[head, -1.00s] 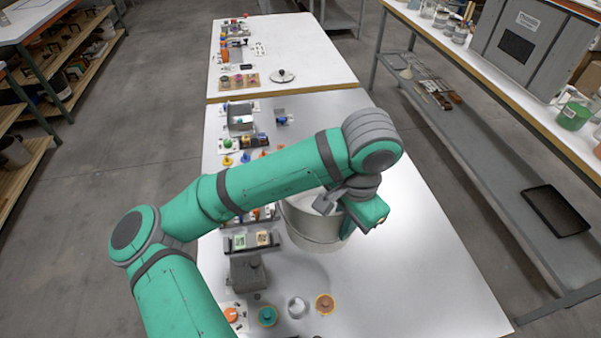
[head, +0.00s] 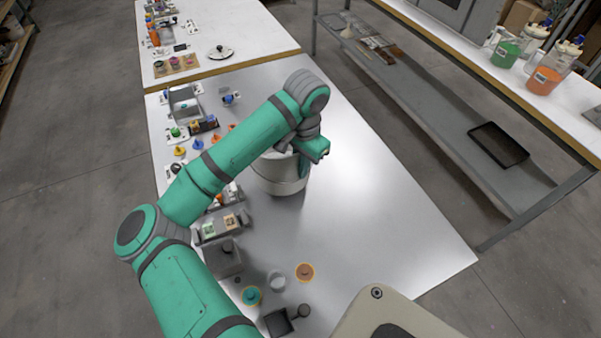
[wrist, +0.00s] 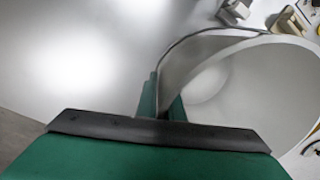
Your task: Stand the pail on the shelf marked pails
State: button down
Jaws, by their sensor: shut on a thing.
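The pail (head: 281,181) is a pale grey, open-topped bucket, upright at the work table (head: 370,205). I cannot tell whether its base touches the table. My gripper (head: 304,166) is at the pail's right side in the head view, partly hidden by my wrist. No shelf marked pails can be made out.
Small parts and grey fixtures (head: 222,258) line the table's left side; its right side is bare. Across a floor gap stands a bench with a lower shelf (head: 440,110) holding a black tray (head: 498,145). Green (head: 505,52) and orange containers (head: 543,80) stand on its top.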

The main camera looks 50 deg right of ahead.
aim_at(301, 188)
jog(key=shift+w+d+f, duration=0.1)
jog(key=shift+d+f, duration=0.05)
jog(key=shift+f, duration=0.55)
jog(key=shift+w+d+f, duration=0.1)
jog(key=shift+d+f, duration=0.1)
jog(key=shift+f, duration=0.55)
jog(key=shift+d+f, duration=0.15)
jog(key=shift+f, duration=0.65)
jog(key=c, duration=1.9)
grip_release()
